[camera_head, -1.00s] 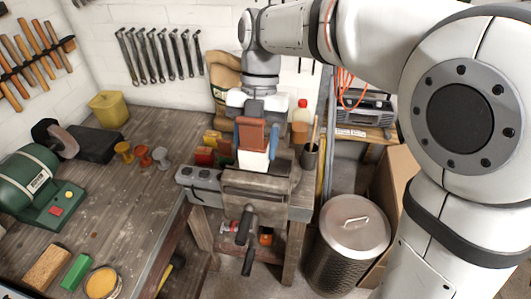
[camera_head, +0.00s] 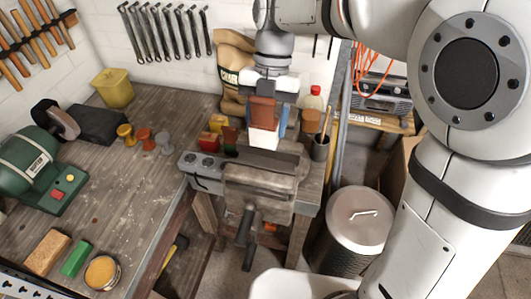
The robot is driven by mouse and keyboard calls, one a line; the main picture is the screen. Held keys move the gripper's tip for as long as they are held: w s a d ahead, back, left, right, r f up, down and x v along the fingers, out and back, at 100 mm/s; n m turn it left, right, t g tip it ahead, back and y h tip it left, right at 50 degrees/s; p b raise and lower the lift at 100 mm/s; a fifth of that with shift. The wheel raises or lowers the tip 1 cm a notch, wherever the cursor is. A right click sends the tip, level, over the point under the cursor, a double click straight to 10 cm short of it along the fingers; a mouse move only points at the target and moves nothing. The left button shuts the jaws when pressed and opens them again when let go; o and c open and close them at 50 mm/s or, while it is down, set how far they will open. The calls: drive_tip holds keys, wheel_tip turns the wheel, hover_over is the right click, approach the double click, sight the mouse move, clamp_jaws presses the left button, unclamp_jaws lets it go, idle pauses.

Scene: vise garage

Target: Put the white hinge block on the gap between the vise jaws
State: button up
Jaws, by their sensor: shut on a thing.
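The white hinge block (camera_head: 263,139) hangs under a reddish-brown piece (camera_head: 262,111) between the blue-tipped fingers of my gripper (camera_head: 265,121). My gripper points down and is shut on it. I cannot tell whether the brown piece is part of the block. The vise (camera_head: 258,186) stands at the bench's right end, its broad front jaw towards me. The white block appears just behind and above the front jaw's top edge. The gap between the jaws is mostly hidden, and I cannot tell whether the block touches the vise.
Small red and yellow blocks (camera_head: 217,122) sit left of my gripper. A dark cup (camera_head: 320,148) and a red-capped bottle (camera_head: 312,99) stand to the right. A lidded metal bin (camera_head: 359,214) is on the floor. The middle of the bench (camera_head: 135,185) is clear.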

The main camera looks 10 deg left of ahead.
wheel_tip(320, 180, down, 8)
drive_tip(key=shift+r+p, duration=0.1)
drive_tip(key=shift+p, duration=0.4)
drive_tip(key=o, duration=1.2)
drive_tip(key=b+v, duration=0.1)
drive_tip(key=v, duration=1.1)
drive_tip(key=shift+b, duration=0.4)
